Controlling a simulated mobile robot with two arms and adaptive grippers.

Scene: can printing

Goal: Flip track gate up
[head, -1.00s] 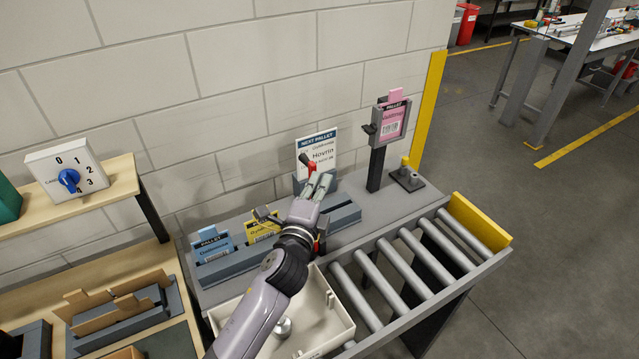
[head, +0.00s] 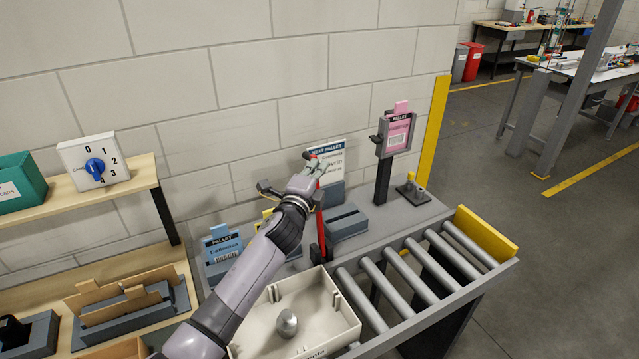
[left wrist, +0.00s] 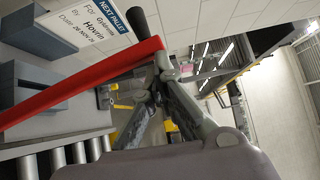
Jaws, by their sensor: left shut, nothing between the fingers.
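The track gate is a red bar (head: 319,228) with a dark handle at its top. In the head view it stands roughly upright at the back edge of the roller track, its base by the cream tray. My left gripper (head: 320,169) is at the bar's upper end, shut with nothing between its fingers. In the left wrist view the red bar (left wrist: 85,82) crosses the left half, with its black handle (left wrist: 138,20) at the top. The closed fingers (left wrist: 160,75) are close to the bar's end; I cannot tell whether they touch. My right gripper is out of view.
The cream tray (head: 345,318) holds a grey knob-like part (head: 287,323) beside the rollers (head: 400,265). A dial box (head: 94,164) is at left.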

